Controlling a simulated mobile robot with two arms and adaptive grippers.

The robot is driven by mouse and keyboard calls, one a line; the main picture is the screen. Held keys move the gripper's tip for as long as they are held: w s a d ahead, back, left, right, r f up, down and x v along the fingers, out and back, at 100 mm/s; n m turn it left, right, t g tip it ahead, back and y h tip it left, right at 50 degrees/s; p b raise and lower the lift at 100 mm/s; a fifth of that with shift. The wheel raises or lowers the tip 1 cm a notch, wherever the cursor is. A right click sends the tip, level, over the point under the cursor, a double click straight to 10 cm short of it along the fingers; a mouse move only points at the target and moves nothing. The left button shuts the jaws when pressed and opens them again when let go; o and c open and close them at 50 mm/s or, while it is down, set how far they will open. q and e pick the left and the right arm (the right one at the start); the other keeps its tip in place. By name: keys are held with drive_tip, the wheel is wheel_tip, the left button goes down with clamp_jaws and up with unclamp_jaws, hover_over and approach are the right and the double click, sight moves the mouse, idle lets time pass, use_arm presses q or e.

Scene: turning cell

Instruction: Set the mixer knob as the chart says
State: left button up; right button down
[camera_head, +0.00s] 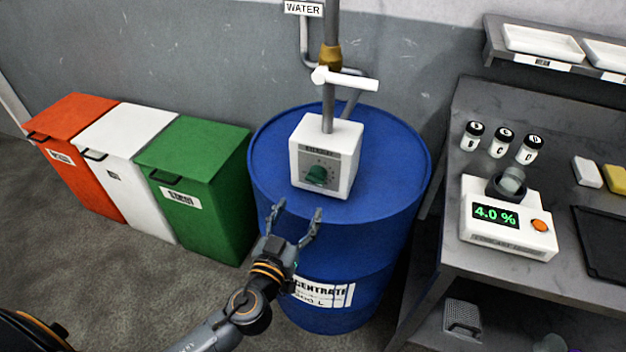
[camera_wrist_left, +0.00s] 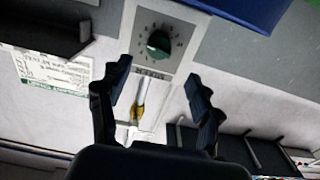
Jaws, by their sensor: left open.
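The mixer is a white box (camera_head: 327,157) on top of a blue drum (camera_head: 398,240), with a dark green knob (camera_head: 317,176) on its grey dial plate. The knob also shows in the left wrist view (camera_wrist_left: 158,42), inside a ring of dial marks; its exact setting is too small to tell. My left gripper (camera_head: 297,211) is open and empty, in front of and a little below the knob, apart from it. In the left wrist view a paper sheet with a green header (camera_wrist_left: 52,76), possibly the chart, hangs upside down; I cannot read its values. My right gripper is not in view.
A measuring device (camera_head: 508,218) reading 4.0 % sits on the grey bench at the right, near several small bottles (camera_head: 500,141). A white-handled water pipe (camera_head: 345,79) rises behind the mixer. Red, white and green bins (camera_head: 197,190) stand at the left.

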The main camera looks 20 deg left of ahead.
sight(313, 183)
use_arm(q)
drive_tip(key=w+p, duration=0.1)
drive_tip(key=w, duration=0.3)
drive_tip(key=w+p, duration=0.1)
drive_tip(key=w, duration=0.3)
drive_tip(key=shift+w+d+r, duration=0.1)
drive_tip(key=shift+d, duration=0.1)
drive_tip(key=shift+w, duration=0.65)
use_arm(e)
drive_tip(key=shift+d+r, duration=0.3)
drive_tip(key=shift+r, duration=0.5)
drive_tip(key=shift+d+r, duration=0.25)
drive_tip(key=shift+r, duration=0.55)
use_arm(q)
drive_tip(key=c, duration=1.1)
